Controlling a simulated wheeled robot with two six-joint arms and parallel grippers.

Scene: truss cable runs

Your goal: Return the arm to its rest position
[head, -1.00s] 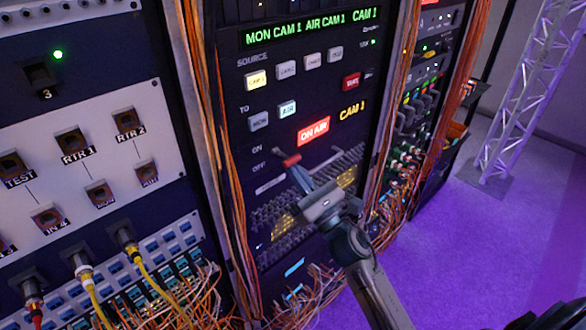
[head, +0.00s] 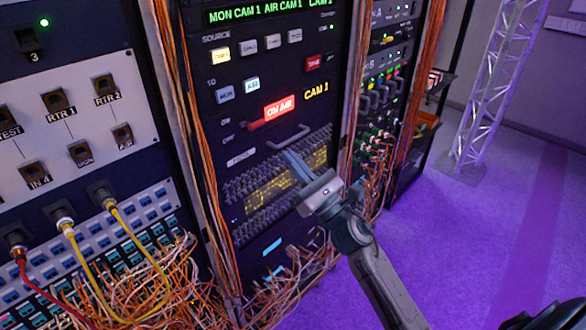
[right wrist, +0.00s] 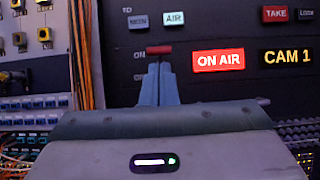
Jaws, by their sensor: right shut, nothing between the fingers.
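My right gripper (head: 287,156) is in front of the switcher rack (head: 245,157), its fingers together and empty. In the head view its tips are below and right of a red-handled lever (head: 257,125) beside the ON and OFF labels, with a visible gap. In the right wrist view the closed fingers (right wrist: 160,70) point up at the red handle (right wrist: 158,49). The ON AIR sign (head: 279,107) is lit red and CAM 1 (head: 316,90) is lit yellow. My right arm comes in from the bottom right. My left gripper is not in view.
Orange cable bundles (head: 184,120) run down the rack edges, and loose cables (head: 130,285) pile up at the lower left. A patch panel (head: 75,125) with yellow and red cords stands at left. A truss (head: 490,90) stands at right on open purple floor (head: 480,235).

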